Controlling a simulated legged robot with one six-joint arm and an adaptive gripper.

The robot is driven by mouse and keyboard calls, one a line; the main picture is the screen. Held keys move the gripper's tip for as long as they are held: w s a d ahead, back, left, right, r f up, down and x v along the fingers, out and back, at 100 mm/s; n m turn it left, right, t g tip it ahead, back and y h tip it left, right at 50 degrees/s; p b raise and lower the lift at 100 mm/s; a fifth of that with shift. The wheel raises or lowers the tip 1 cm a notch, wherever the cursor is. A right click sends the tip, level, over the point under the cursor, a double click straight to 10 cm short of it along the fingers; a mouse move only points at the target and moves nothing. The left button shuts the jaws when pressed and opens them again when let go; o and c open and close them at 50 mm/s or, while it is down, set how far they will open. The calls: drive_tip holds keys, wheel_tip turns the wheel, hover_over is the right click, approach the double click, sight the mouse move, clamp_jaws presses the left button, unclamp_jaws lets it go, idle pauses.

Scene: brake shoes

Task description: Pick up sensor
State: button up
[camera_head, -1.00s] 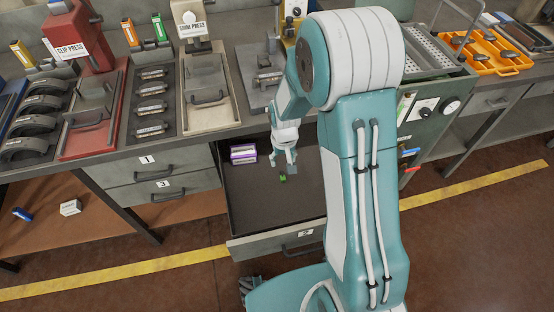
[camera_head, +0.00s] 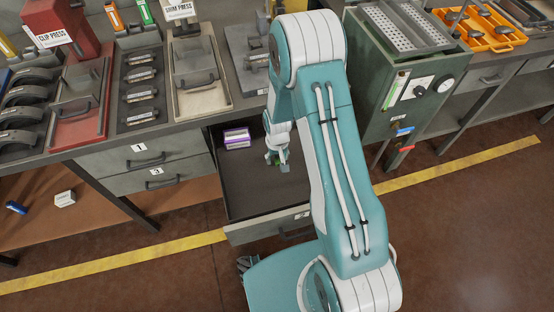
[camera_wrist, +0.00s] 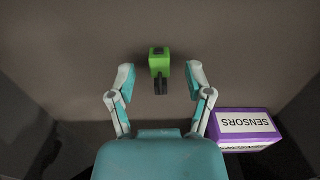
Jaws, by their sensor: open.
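The sensor (camera_wrist: 159,66) is a small green block with a dark stem, lying on the floor of an open drawer (camera_head: 300,187). In the wrist view it sits between and slightly beyond the fingertips of my gripper (camera_wrist: 160,82). The two fingers are spread apart with nothing between them touching the sensor. In the head view my gripper (camera_head: 277,160) hangs down inside the drawer, and the sensor is mostly hidden by it there.
A purple and white box labelled SENSORS (camera_wrist: 243,128) lies in the drawer to the right of my gripper in the wrist view; it also shows in the head view (camera_head: 237,138). The drawer walls surround the gripper. Presses and trays stand on the bench above.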

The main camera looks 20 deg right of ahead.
drive_tip(key=shift+f, duration=0.4)
clamp_jaws()
drive_tip(key=shift+r, duration=0.15)
